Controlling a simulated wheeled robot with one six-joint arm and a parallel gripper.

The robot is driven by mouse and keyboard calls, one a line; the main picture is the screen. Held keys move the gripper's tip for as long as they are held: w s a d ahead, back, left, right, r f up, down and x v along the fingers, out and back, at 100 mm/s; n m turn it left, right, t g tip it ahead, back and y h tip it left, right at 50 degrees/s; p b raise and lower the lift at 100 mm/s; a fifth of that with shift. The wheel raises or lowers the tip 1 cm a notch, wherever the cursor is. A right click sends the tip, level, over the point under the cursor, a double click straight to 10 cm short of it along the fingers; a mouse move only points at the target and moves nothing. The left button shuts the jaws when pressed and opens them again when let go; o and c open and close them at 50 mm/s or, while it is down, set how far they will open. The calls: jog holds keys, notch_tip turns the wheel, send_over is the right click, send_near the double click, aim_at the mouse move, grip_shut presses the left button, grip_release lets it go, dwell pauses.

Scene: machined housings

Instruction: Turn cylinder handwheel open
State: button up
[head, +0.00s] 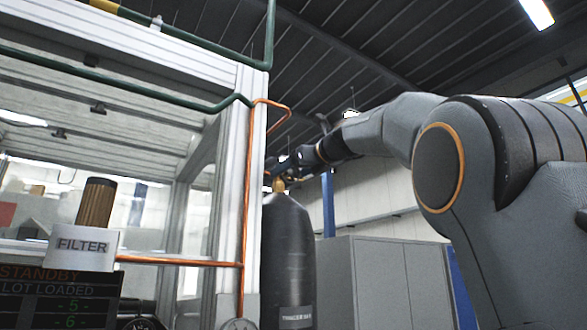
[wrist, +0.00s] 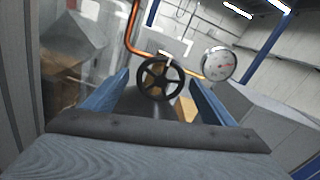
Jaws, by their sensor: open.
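The black handwheel (wrist: 160,78) shows in the wrist view, a spoked wheel near the middle. It sits between the tips of my gripper (wrist: 160,92), whose two blue-grey fingers stand apart on its left and right. I cannot tell whether either finger touches the rim. In the head view the dark cylinder (head: 287,255) stands upright beside the white frame, with a brass valve (head: 279,185) at its top. My arm reaches over to that valve from the right. The gripper and the handwheel are too small and dark there to make out well.
A round pressure gauge (wrist: 218,65) sits right of the handwheel. An orange pipe (head: 248,200) runs up the white frame post (head: 229,170) close to the cylinder. Grey cabinets (head: 375,280) stand behind. A filter unit (head: 84,248) and a display (head: 58,300) are at the left.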

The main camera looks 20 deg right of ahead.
jog(key=c, duration=1.1)
jog(key=shift+o, duration=0.2)
